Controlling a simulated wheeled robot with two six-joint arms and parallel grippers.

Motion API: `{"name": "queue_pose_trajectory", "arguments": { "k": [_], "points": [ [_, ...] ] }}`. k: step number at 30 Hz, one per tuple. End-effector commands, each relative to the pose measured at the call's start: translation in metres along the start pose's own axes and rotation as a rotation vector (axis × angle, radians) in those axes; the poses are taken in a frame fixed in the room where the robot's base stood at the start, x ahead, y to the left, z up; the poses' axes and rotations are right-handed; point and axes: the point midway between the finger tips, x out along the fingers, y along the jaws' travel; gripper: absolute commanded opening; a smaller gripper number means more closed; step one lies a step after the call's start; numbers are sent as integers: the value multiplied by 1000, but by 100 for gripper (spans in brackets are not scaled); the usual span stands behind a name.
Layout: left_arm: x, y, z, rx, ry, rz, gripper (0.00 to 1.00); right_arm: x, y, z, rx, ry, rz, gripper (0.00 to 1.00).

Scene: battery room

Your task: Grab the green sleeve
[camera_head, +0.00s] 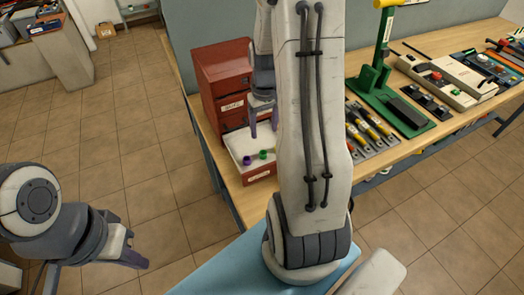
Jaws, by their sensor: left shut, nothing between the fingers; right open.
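The green sleeve (263,154) is a small ring-like piece in the pulled-out white-lined drawer (236,148) of a red cabinet. A purple sleeve (247,160) sits just left of it. My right gripper (264,130) is open and empty, fingers pointing down, a little above and behind the green sleeve in the picture. It appears apart from the sleeve. My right arm hides the area right of the drawer. My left gripper (140,261) is shut and empty, out over the floor at lower left, far from the drawer.
The red cabinet (222,70) stands on the wooden bench (390,154). Right of my arm are a green press (388,90), yellow-handled tools (370,122) and several devices. Tiled floor (130,140) is clear on the left. A grey counter (62,52) stands at upper left.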

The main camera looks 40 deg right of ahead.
Motion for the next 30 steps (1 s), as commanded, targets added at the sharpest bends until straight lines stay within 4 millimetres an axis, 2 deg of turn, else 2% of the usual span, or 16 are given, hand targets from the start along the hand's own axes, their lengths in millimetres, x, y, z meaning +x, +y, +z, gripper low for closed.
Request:
{"name": "queue_pose_trajectory", "arguments": {
  "k": [6,13,21,30],
  "points": [
    [-3,0,0,0,0,0,0,34,-1,2,0,-5,-2,69],
    [-8,1,0,0,0,0,0,51,-3,4,0,-6,-2,69],
    [-16,1,-1,0,0,0,0,88,-7,7,0,-5,-2,69],
    [-16,1,-1,0,0,0,0,94,-6,6,0,0,0,69]
  ]
}}
